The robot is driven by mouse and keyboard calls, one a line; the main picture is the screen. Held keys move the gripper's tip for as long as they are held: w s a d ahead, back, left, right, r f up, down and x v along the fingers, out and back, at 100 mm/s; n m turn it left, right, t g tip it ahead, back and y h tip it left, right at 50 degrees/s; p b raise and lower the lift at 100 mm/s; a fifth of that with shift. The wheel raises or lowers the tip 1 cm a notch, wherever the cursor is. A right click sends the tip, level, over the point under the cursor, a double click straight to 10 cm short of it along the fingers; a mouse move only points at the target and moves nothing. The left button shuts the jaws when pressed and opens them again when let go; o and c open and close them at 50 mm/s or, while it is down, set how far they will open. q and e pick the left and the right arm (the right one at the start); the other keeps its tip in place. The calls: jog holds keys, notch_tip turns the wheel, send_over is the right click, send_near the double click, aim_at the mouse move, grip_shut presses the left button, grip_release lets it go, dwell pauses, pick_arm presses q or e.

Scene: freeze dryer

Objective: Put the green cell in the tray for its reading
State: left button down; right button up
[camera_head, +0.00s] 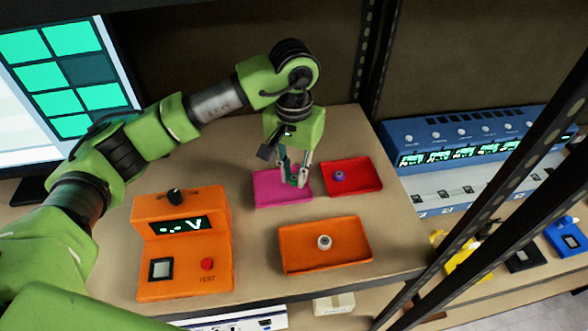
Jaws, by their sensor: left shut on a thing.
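My left gripper (293,176) points down over the right part of the pink tray (265,192). Its fingers are shut on the green cell (294,180), of which only a small bit shows between the fingertips. I cannot tell whether the cell touches the tray floor. The red tray (367,177) to the right holds a purple cell (339,175). The orange tray (300,261) in front holds a grey-white cell (324,242). The orange voltage tester (185,275) stands at the left; its display ends in "V", but the digits are too small to read. My right gripper is not in view.
A screen with green tiles (60,80) stands at the back left. Dark shelf posts (490,160) rise at the right, with a blue instrument (460,130) beyond them. Bare table shows between the tester and the trays. The table's front edge lies just past the orange tray.

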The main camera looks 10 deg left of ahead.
pick_arm(q)
jog(key=shift+a+f, duration=0.1)
jog(key=shift+f, duration=0.2)
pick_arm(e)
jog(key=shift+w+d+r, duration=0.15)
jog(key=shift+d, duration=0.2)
pick_arm(q)
jog(key=shift+f+b, duration=0.15)
jog(key=shift+b, duration=0.15)
jog(key=c, duration=2.2)
grip_release()
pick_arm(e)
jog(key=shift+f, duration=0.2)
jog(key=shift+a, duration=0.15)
